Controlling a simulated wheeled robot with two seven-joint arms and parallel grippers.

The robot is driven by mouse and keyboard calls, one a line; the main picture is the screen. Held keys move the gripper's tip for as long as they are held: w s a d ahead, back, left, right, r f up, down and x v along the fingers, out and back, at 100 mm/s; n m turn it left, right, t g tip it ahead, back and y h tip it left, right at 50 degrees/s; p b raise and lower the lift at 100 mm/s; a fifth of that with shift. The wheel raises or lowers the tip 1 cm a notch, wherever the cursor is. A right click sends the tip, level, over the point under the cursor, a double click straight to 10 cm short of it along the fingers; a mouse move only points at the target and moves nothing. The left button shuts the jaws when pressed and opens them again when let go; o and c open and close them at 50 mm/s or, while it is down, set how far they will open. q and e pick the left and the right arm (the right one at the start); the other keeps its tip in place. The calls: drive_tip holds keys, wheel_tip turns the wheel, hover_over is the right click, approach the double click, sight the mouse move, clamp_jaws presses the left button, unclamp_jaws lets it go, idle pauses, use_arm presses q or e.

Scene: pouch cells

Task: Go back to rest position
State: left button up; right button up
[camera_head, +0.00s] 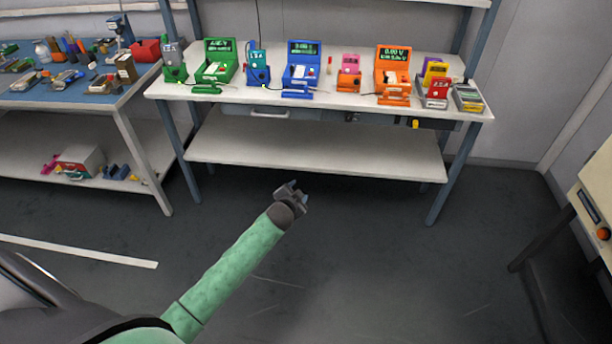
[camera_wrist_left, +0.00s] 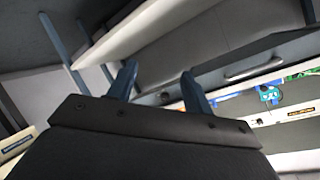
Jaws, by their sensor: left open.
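My left gripper (camera_head: 293,188) is at the end of my green left arm, over the open floor in front of the bench (camera_head: 330,102). It is below and apart from the bench's lower shelf in the head view. In the left wrist view its two blue fingers (camera_wrist_left: 160,84) stand apart with nothing between them. My right gripper is in neither view.
The bench top carries green (camera_head: 215,62), blue (camera_head: 301,66) and orange (camera_head: 393,70) testers, with smaller devices between them. A cluttered blue-topped table (camera_head: 60,98) stands at the left. A machine (camera_head: 597,205) is at the right edge. The dark floor (camera_head: 400,260) is clear.

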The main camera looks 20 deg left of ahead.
use_arm(q)
drive_tip(key=s+d+r+n+g+h, duration=0.1)
drive_tip(key=s+d+r+n+g, duration=0.3)
drive_tip(key=s, duration=0.7)
drive_tip(key=s+d+r+m+g+h+p, duration=0.15)
drive_tip(key=s+d, duration=0.45)
drive_tip(key=s, duration=0.6)
drive_tip(key=s+d+r+n+g, duration=0.25)
drive_tip(key=s+d+g, duration=0.2)
drive_tip(key=s, duration=0.65)
drive_tip(key=s+d+f, duration=0.1)
drive_tip(key=s+f, duration=0.1)
drive_tip(key=s, duration=0.3)
drive_tip(key=s+d+f+g, duration=0.1)
drive_tip(key=s, duration=0.4)
drive_tip(key=shift+d+f, duration=0.25)
drive_tip(key=shift+f, duration=0.15)
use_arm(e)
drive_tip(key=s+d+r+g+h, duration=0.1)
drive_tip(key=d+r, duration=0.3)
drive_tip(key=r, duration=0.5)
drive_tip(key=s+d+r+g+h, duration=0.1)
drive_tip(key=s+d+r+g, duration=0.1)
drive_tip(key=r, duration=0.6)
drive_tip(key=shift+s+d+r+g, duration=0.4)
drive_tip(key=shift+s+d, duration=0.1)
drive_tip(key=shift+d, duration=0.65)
use_arm(q)
drive_tip(key=shift+h, duration=0.25)
